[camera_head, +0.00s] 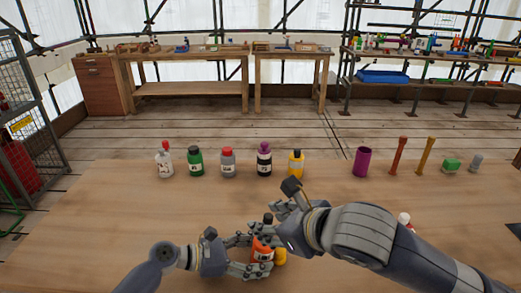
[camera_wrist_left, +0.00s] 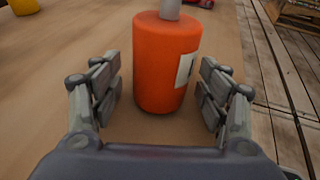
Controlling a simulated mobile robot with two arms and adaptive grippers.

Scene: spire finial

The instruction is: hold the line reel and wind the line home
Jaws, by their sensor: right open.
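An orange cylinder (camera_wrist_left: 165,65) with a pale label and a grey stem on top stands upright between the fingers of my left gripper (camera_wrist_left: 162,98). A gap shows at its left side, and the left fingers look open around it. In the head view the orange cylinder (camera_head: 262,251) is partly covered by my left gripper (camera_head: 246,255). My right gripper (camera_head: 279,218) is open just above and right of it; its fingertips are partly hidden. I cannot make out a line reel or any line for certain.
A yellow object (camera_head: 281,257) sits close right of the orange cylinder. A row of bottles, including a green one (camera_head: 195,161), a purple cup (camera_head: 361,162) and upright sticks stand farther back. The table's left is clear.

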